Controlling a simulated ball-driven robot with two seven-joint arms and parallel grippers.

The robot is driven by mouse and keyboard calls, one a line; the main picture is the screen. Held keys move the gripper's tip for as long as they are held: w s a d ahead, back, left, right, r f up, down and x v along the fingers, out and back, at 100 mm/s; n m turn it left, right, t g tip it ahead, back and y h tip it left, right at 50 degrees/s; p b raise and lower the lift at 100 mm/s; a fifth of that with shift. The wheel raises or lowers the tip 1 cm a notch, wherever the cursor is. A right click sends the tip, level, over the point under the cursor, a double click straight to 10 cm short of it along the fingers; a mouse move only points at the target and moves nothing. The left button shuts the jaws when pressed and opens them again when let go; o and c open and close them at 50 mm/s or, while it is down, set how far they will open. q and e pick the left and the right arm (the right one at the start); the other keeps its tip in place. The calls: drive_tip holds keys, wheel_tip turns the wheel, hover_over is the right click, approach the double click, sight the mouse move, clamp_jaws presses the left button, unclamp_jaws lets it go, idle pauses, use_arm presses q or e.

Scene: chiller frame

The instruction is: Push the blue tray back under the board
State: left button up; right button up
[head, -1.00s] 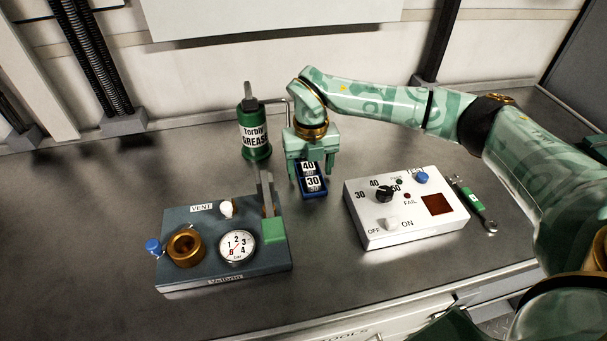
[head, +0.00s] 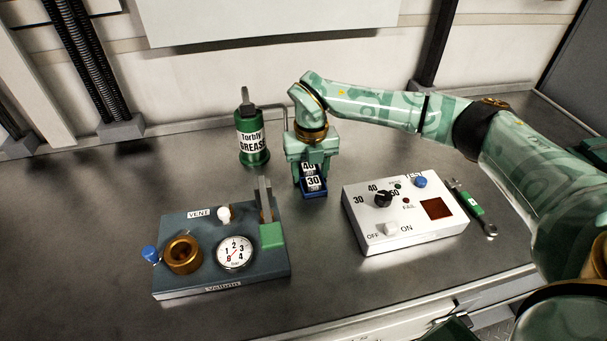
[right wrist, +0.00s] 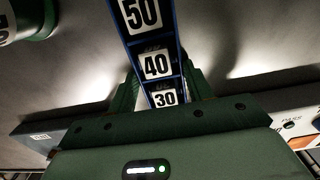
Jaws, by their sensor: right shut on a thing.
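The blue tray (head: 314,194) is a narrow tray standing on the grey bench between two instrument boxes. It holds labelled pieces in a row; 30 and part of 40 show in the head view. In the right wrist view the tray (right wrist: 176,50) shows 50, 40 and 30. My right gripper (head: 312,168) points down over the tray, with a finger on each side, shut on it. It hides the tray's far part in the head view. A white board (head: 270,18) is on the back wall, its top cut off. My left gripper is not in view.
A green grease can (head: 252,140) stands close left of my gripper.

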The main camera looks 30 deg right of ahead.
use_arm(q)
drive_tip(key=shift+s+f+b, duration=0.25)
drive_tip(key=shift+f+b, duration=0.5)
use_arm(e)
drive_tip(key=shift+w+d, duration=1.8)
drive_tip(key=shift+w, duration=0.1)
drive_tip(key=shift+w+d+f+b, duration=0.1)
drive_tip(key=shift+w+d+b, duration=0.85)
drive_tip(key=shift+w+d, duration=0.45)
drive_tip(key=shift+w+d+b, duration=0.8)
drive_tip(key=shift+w, duration=0.1)
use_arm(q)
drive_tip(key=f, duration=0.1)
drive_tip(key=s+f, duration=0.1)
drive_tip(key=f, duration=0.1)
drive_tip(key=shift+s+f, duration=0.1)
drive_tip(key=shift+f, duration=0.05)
use_arm(e)
drive_tip(key=o, duration=0.5)
drive_tip(key=shift+o, duration=0.2)
